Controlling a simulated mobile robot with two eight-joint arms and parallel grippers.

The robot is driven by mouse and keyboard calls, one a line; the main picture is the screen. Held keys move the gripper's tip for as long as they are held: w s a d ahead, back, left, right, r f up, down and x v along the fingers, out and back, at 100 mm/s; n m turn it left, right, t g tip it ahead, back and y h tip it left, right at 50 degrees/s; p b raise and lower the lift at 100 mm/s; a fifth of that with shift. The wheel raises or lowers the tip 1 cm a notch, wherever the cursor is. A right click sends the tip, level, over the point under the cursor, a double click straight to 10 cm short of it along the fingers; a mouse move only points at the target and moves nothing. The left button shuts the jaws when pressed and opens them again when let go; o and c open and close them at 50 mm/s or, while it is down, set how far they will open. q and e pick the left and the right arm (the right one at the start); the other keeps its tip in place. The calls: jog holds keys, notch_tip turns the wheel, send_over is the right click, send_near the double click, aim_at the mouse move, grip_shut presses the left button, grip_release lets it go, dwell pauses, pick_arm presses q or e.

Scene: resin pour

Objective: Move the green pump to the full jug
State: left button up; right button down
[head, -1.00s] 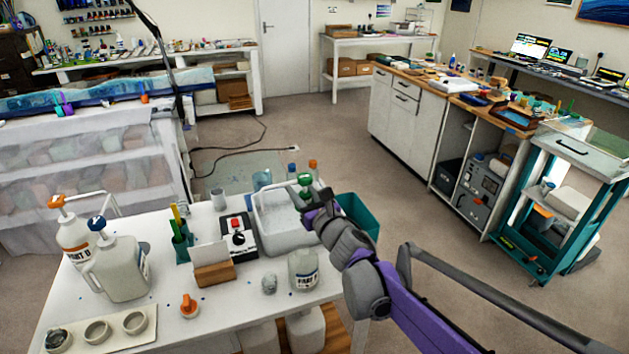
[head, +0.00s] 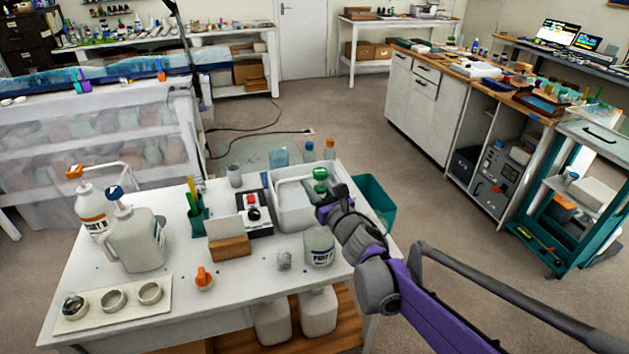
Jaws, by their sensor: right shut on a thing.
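A squat translucent jug (head: 320,246) with a dark-lettered label stands on the white table just below the gripper in the picture. Two pale jugs, one (head: 272,322) and another (head: 318,311), stand on the shelf under the table. I cannot tell which jug is full. My left gripper is not in view.
A white jug with a blue pump (head: 138,240) and a bottle with an orange pump (head: 92,210) stand at the left. The white tub (head: 290,212), a scale (head: 252,222), a wooden card holder (head: 229,248) and an orange piece (head: 204,279) crowd the table. A teal bin (head: 375,200) is beyond its right edge.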

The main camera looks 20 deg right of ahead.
jog(key=shift+f+b, duration=1.5)
jog(key=shift+f, duration=1.3)
jog(key=shift+r, duration=0.2)
jog(key=shift+f, duration=0.45)
jog(key=shift+f+b, duration=0.3)
jog(key=shift+f, duration=0.4)
jog(key=shift+f, duration=0.45)
jog(key=shift+c, duration=2.3)
grip_release()
